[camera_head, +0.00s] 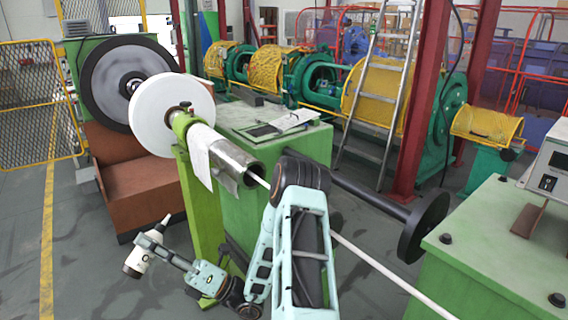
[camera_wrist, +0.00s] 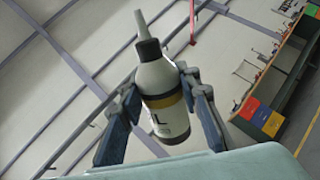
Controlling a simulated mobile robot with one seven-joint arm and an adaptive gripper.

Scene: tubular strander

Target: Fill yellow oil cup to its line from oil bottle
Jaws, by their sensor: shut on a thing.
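The oil bottle (camera_head: 137,262) is white with a dark band and a thin pale nozzle. It is held in the air at the lower left of the head view, tilted with the nozzle up and to the right. In the wrist view the bottle (camera_wrist: 163,78) stands between the two fingers, its nozzle toward the top and part of a label visible. My gripper (camera_head: 150,242), also seen in the wrist view (camera_wrist: 162,98), is shut around the bottle's body. I cannot make out a yellow oil cup or its line in either view.
A yellow-green stand (camera_head: 203,205) carries a shaft with a white disc (camera_head: 172,112), right of and above my gripper. A green cabinet (camera_head: 285,145) stands behind. A brown block (camera_head: 137,185) and yellow mesh fence (camera_head: 38,95) are at left. Floor around the bottle is clear.

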